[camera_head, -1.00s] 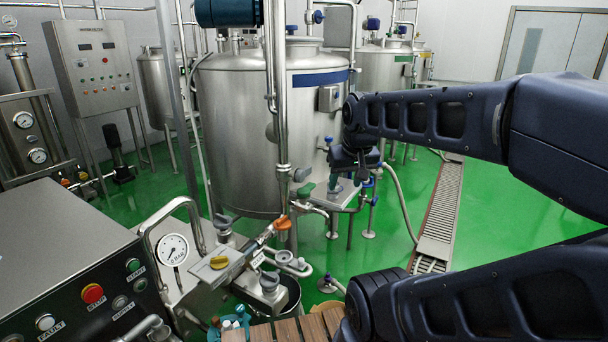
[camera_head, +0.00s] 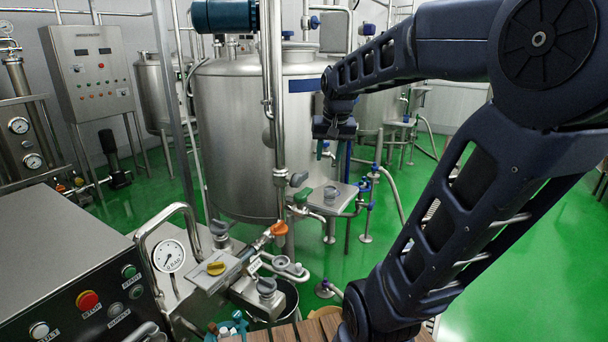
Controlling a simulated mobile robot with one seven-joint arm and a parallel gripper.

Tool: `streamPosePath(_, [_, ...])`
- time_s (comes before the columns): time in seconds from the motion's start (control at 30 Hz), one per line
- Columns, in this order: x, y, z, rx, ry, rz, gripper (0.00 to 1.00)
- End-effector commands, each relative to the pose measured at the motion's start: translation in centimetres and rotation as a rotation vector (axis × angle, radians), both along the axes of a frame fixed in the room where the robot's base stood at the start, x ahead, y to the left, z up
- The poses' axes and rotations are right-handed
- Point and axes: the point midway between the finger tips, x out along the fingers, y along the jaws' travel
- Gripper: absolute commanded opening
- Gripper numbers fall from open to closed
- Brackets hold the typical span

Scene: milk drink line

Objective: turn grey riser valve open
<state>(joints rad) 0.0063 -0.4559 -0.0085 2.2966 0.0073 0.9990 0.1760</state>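A grey valve handle (camera_head: 298,179) sits on the lower part of the vertical steel riser pipe (camera_head: 279,110), in front of the large tank. It looks tilted, but the set of the valve is too small to tell. My gripper (camera_head: 331,153) points down, up and to the right of this handle and apart from it. Its two fingers look spread, with nothing seen between them. Other grey handles show on a small steel plate (camera_head: 331,194) under the gripper, at the lower left (camera_head: 219,228) and at the lower middle (camera_head: 266,287).
A green handle (camera_head: 301,199) and an orange handle (camera_head: 279,229) lie close below the grey riser handle. A yellow handle (camera_head: 216,268) is lower left. The large steel tank (camera_head: 235,140) stands behind. A control box (camera_head: 75,260) fills the lower left. Green floor is free at right.

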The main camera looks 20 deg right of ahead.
Motion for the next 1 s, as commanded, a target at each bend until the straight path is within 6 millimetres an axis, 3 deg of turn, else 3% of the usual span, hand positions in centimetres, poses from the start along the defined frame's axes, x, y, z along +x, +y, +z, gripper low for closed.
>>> streamPosePath(0.3, [9.1, -0.6, 0.5, 0.037, 0.072, -0.128, 0.4])
streamPosePath(0.5, [14.8, -1.0, -0.2, 0.054, 0.114, -0.209, 0.4])
streamPosePath(0.77, [22.2, -1.5, -2.4, 0.071, 0.169, -0.316, 0.4])
streamPosePath(1.0, [28.8, -2.1, -5.6, 0.081, 0.218, -0.415, 0.4])
